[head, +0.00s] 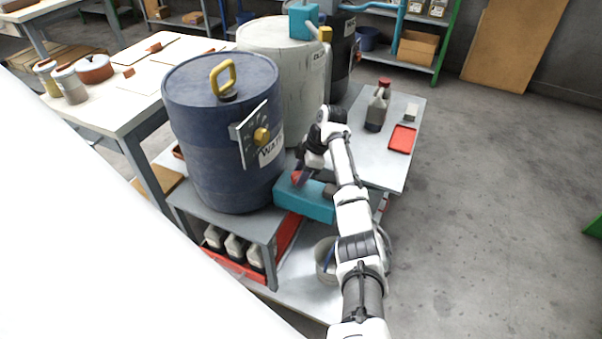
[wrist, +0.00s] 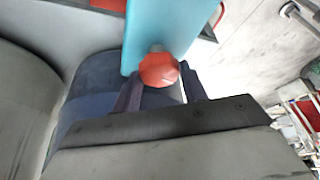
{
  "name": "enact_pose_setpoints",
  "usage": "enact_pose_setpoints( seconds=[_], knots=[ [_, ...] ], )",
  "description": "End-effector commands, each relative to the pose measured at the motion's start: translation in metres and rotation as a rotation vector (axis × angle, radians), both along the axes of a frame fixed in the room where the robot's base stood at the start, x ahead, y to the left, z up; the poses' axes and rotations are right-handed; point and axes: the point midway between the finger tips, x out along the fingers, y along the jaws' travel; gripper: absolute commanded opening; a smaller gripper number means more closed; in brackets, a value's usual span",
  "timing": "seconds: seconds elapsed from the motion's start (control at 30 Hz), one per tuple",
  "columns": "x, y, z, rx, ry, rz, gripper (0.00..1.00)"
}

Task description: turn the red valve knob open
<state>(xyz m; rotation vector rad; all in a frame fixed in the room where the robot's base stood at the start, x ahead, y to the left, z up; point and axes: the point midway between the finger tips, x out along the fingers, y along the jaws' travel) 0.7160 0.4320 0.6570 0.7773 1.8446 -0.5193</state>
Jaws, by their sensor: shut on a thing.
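The red valve knob (wrist: 158,69) sits on a short stem on a teal housing (wrist: 160,28) in the wrist view. In the head view the knob (head: 296,176) shows only as a small red patch beside my gripper, above the teal box (head: 305,200) at the foot of the blue barrel. My gripper (wrist: 162,88) has its two dark fingers on either side of the knob and is shut on it. In the head view my gripper (head: 304,172) is partly hidden by my arm.
The blue barrel (head: 215,120) with a yellow handle stands left of my gripper, a white barrel (head: 275,70) behind. A bottle (head: 376,110) and red tray (head: 402,139) are on the grey bench at right. A bucket (head: 326,262) stands below.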

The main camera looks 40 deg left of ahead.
Motion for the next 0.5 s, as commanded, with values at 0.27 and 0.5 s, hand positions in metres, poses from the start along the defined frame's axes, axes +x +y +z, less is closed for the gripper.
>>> enact_pose_setpoints(
  seconds=[0.27, 0.5],
  knots=[
    [0.0010, 0.0023, -0.0021, 0.001, -0.002, 0.211, 0.20],
    [0.0011, 0.0031, -0.0004, 0.001, -0.004, 0.324, 0.20]
  ],
)
